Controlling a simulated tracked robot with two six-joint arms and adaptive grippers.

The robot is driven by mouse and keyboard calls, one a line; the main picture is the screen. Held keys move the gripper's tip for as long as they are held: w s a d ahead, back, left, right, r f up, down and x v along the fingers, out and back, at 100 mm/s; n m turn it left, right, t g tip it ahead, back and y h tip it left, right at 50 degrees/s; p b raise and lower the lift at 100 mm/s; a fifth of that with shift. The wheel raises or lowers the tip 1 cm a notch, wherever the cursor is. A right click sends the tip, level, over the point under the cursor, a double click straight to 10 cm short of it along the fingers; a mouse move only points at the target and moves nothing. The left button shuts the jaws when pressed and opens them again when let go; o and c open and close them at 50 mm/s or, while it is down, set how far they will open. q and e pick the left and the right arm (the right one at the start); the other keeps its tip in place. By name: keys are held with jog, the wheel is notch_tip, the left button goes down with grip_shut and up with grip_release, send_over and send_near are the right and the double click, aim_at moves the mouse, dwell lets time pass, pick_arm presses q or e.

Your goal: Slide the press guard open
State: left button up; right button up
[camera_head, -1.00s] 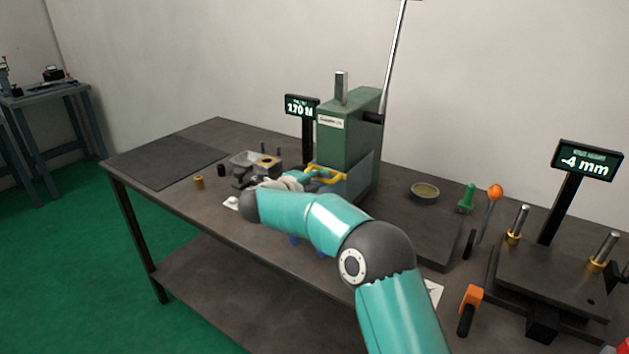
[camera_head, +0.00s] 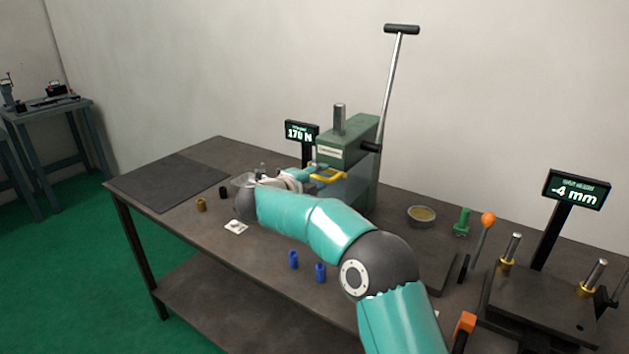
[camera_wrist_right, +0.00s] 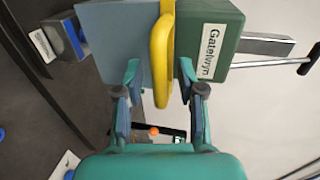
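The green press (camera_head: 345,151) stands at the back of the bench. Its guard, a blue-grey panel (camera_wrist_right: 112,38) with a yellow handle (camera_wrist_right: 162,45), is on the press's front; the handle also shows in the head view (camera_head: 328,177). My right gripper (camera_wrist_right: 159,74) is open, with one finger on each side of the handle's near end. A gap shows between each finger and the handle in the wrist view. In the head view my right arm hides part of the press's base and the lower guard. My left gripper is not in view.
A long lever (camera_head: 392,90) rises from the press, with a display (camera_head: 301,133) behind it. A round dish (camera_head: 422,216) and green peg (camera_head: 462,222) are to the right. A dark mat (camera_head: 168,175) lies left.

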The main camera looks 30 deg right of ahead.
jog(key=shift+s+a+r, duration=0.1)
jog(key=shift+s+a, duration=0.05)
jog(key=shift+a, duration=0.45)
jog(key=v, duration=1)
jog(key=shift+s+a, duration=0.15)
jog(key=shift+a, duration=0.15)
